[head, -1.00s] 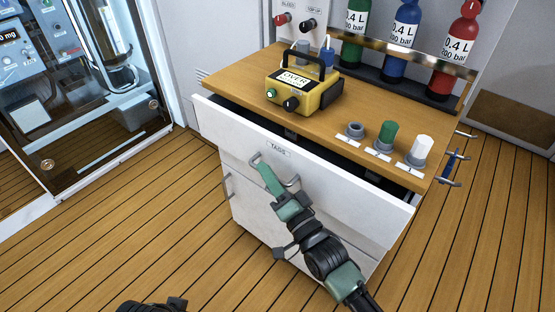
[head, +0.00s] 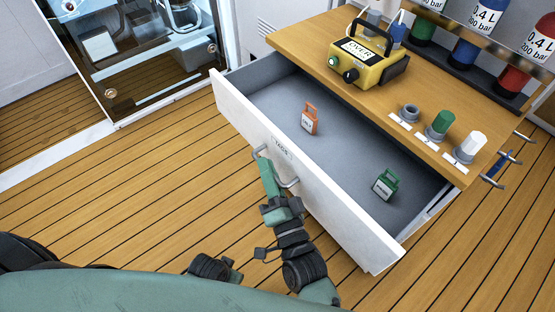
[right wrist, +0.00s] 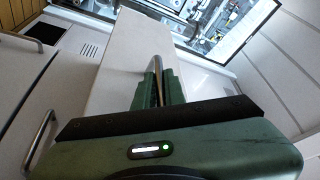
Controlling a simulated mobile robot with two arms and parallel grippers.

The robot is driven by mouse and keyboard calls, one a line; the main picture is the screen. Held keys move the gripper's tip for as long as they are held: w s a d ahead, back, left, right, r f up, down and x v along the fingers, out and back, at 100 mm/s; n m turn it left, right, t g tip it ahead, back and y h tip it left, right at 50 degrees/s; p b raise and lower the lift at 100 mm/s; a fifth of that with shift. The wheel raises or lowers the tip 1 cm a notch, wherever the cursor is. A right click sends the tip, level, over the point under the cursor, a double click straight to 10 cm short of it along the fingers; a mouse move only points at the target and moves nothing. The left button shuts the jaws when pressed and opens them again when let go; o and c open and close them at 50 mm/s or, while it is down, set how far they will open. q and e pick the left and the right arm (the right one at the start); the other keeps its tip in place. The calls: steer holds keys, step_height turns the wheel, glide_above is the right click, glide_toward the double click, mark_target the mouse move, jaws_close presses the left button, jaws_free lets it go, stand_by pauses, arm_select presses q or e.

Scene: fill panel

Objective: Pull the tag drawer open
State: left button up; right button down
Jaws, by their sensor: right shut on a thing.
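The tag drawer (head: 338,219), with a white front labelled TAGS and a grey inside, stands well open below the wooden worktop. My right gripper (head: 269,181) is shut on the drawer's metal bar handle (head: 290,184). In the right wrist view the green fingers (right wrist: 158,88) close around the handle (right wrist: 156,66), beside the white drawer front (right wrist: 122,62). An orange tag (head: 310,118) and a green tag (head: 385,184) stand apart on the drawer floor. My left gripper cannot be made out.
On the worktop (head: 300,38) stand a yellow device (head: 369,69), a green peg (head: 440,124) and a white peg (head: 471,146). Gas bottles stand behind. A glass-fronted cabinet is at upper left. The plank floor (head: 130,195) left of the drawer is clear.

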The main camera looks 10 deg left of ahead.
arm_select(q)
steer(key=shift+s+f, duration=0.1)
steer(key=shift+f, duration=0.15)
arm_select(e)
steer(key=shift+s+a+f, duration=0.1)
steer(key=shift+s+a, duration=0.05)
steer(key=shift+s, duration=0.1)
